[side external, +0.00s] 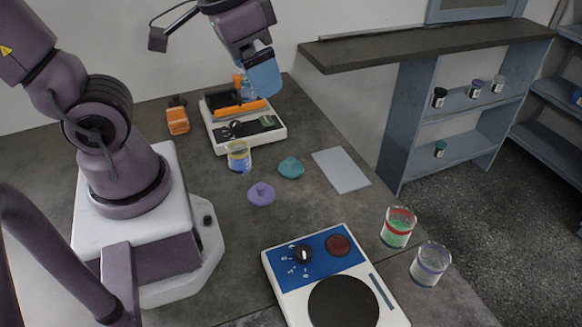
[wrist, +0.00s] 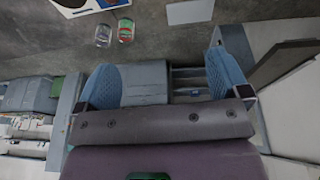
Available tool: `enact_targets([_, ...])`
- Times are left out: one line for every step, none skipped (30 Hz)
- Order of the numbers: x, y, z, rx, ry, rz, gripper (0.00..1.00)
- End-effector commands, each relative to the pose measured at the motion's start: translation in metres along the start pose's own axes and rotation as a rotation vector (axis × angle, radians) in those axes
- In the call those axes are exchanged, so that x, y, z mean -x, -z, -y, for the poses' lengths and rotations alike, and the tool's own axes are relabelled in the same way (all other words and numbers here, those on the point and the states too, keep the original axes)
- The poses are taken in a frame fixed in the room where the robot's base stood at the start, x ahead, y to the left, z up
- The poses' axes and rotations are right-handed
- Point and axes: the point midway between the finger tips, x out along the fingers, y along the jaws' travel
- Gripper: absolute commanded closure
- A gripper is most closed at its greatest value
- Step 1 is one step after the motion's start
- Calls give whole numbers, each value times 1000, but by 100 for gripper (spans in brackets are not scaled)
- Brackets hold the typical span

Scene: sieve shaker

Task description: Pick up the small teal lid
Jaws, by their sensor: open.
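The small teal lid (side external: 291,168) lies on the grey table in the side view, with a small knob on top. It is just right of the clear beaker and beyond the purple lid (side external: 261,193). My gripper (side external: 262,78), with blue fingers, is raised high above the back of the table, over the white device and apart from the teal lid. In the wrist view my gripper (wrist: 168,75) has its blue fingers spread wide with nothing between them. The teal lid is not visible in the wrist view.
A beaker (side external: 238,158) stands beside the lids, with a flat grey plate (side external: 341,170) to the right. A white device with an orange cylinder (side external: 240,109) is behind. A blue-panelled machine (side external: 322,280) and two jars (side external: 397,229) (side external: 430,264) are in front. Shelves (side external: 455,105) stand right.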

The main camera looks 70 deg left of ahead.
Motion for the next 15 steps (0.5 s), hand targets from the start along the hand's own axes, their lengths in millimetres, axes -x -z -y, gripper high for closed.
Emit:
enact_targets([-16,3,2,35,-5,66,6])
enact_targets([-25,6,4,65,-5,95,6])
enact_targets([-37,8,6,115,-2,134,6])
enact_targets([-45,10,9,156,2,159,6])
enact_targets([-55,13,11,201,9,183,6])
enact_targets([-67,14,15,268,23,215,6])
enact_targets([-77,16,18,321,36,234,6])
enact_targets([-87,17,21,375,52,254,6])
enact_targets([-100,19,26,451,78,276,6])
enact_targets([-109,20,30,509,99,289,6])
enact_targets([-119,20,35,569,123,300,6])
enact_targets([-132,21,41,648,156,308,6])
enact_targets([-140,21,46,710,183,312,6])
enact_targets([-149,21,51,772,210,312,6])
enact_targets([-160,22,58,857,247,306,6])
